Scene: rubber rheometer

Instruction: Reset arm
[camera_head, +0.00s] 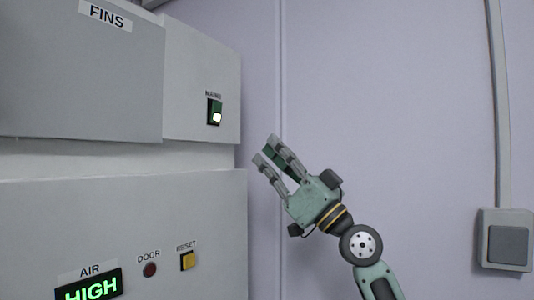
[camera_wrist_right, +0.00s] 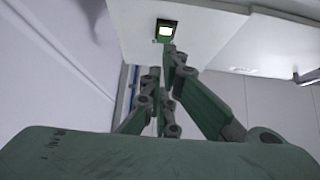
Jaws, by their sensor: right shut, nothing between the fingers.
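My right gripper (camera_head: 265,150) is beside the right edge of the grey machine (camera_head: 200,155) in the head view, in front of the pale wall. Its fingers point up and to the left, and it is shut and empty. It also shows in the right wrist view (camera_wrist_right: 163,90), with its green fingers close together. The lit MAINS switch (camera_head: 215,113) is on the machine's upper panel, up and left of the gripper; it also shows in the right wrist view (camera_wrist_right: 165,30), beyond the fingertips. The gripper appears apart from the switch. My left gripper is not in view.
The lower panel has a yellow RESET button (camera_head: 188,261), a dark red DOOR light (camera_head: 150,269) and a green AIR display (camera_head: 90,287) reading HIGH. A grey wall switch box (camera_head: 505,240) with a conduit is at the right. The wall between is bare.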

